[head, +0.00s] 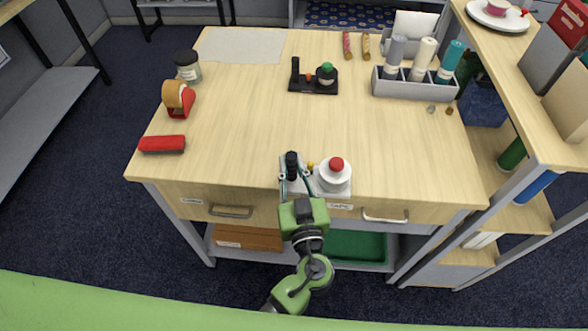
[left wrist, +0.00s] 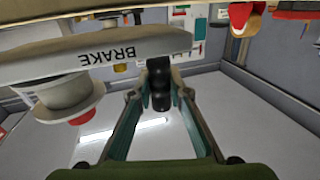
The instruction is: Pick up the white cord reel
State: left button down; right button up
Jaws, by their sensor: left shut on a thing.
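The white cord reel (head: 335,180) is at the front edge of the table, with a round white drum, a red cap and a black upright post on a pale base. My left gripper (head: 293,172) is shut on the black post at its left side. The upside-down left wrist view shows the post between my left fingertips (left wrist: 158,85), the white base marked BRAKE (left wrist: 120,52) and the red-capped drum. I cannot tell whether the base touches the table. My right gripper is not in view.
On the wooden table (head: 240,130) are a black reel with a green cap (head: 325,76), a tape dispenser (head: 178,98), a red block (head: 162,144), a jar (head: 187,66) and a grey tray (head: 415,87) of bottles. The table's middle is clear. A shelf stands at right.

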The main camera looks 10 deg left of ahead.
pick_arm(q)
jog(key=s+r, duration=0.1)
jog(key=r, duration=0.1)
jog(key=s+r+p, duration=0.1)
jog(key=s+r, duration=0.1)
jog(key=s+r+p, duration=0.1)
jog(key=r, duration=0.1)
jog(key=shift+s+d+r, duration=0.25)
jog(key=shift+r, duration=0.15)
jog(key=s+r, duration=0.4)
jog(key=s, duration=0.5)
jog(key=shift+s+d+r+b, duration=0.15)
jog(key=shift+s+d+b, duration=0.15)
jog(key=shift+d+b, duration=0.15)
